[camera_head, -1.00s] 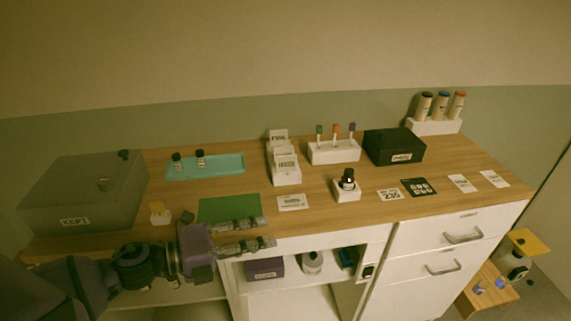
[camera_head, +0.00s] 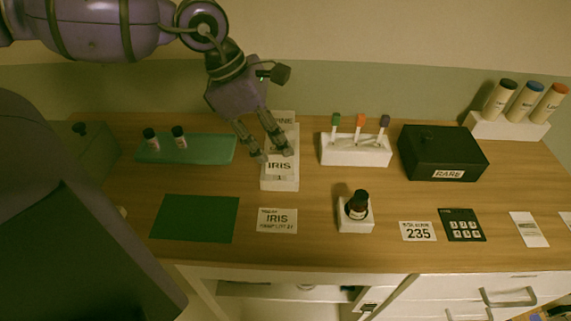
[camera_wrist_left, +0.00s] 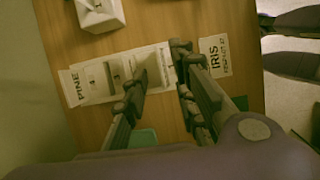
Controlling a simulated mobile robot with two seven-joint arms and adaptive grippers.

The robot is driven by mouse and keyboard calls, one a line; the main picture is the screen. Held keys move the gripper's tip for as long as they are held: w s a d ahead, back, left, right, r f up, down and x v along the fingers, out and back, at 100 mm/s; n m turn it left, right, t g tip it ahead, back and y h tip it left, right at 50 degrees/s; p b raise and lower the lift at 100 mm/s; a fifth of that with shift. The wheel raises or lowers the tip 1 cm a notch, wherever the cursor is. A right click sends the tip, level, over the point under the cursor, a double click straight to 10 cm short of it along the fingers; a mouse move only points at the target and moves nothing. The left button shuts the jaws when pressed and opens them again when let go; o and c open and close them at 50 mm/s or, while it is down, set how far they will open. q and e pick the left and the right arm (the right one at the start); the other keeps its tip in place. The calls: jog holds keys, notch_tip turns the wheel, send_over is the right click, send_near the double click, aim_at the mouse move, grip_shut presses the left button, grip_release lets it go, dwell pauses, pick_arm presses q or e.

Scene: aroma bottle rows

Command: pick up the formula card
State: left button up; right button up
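A white card rack (camera_head: 281,184) holds several upright cards, with a card marked IRIS (camera_head: 279,168) at its front and one marked PINE at its back. My left gripper (camera_head: 273,154) is over the rack, pointing down, with its fingers apart at either side of the IRIS card's upper part. I cannot tell whether they touch it. In the left wrist view the open fingers (camera_wrist_left: 162,65) are above the rack (camera_wrist_left: 98,80). A flat label (camera_head: 277,220), also marked IRIS, lies on the counter in front. My right gripper is not in view.
A green mat (camera_head: 195,218) and a teal tray (camera_head: 210,150) with two small bottles lie to the left. A tube holder (camera_head: 356,152), a black RARE box (camera_head: 440,165) and a bottle in a white stand (camera_head: 355,225) are to the right.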

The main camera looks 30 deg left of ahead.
aim_at(279, 158)
pick_arm(q)
jog(key=shift+s+d+f, duration=0.1)
jog(key=shift+f, duration=0.35)
jog(key=x, duration=0.1)
jog(key=b+x, duration=0.2)
jog(key=x, duration=0.1)
jog(key=shift+a+f, duration=0.15)
jog(key=shift+a, duration=0.1)
jog(key=shift+d+f, duration=0.15)
jog(key=shift+f, duration=0.15)
jog(key=shift+r, duration=0.15)
jog(key=c, duration=0.6)
jog(key=shift+r, duration=0.1)
grip_shut()
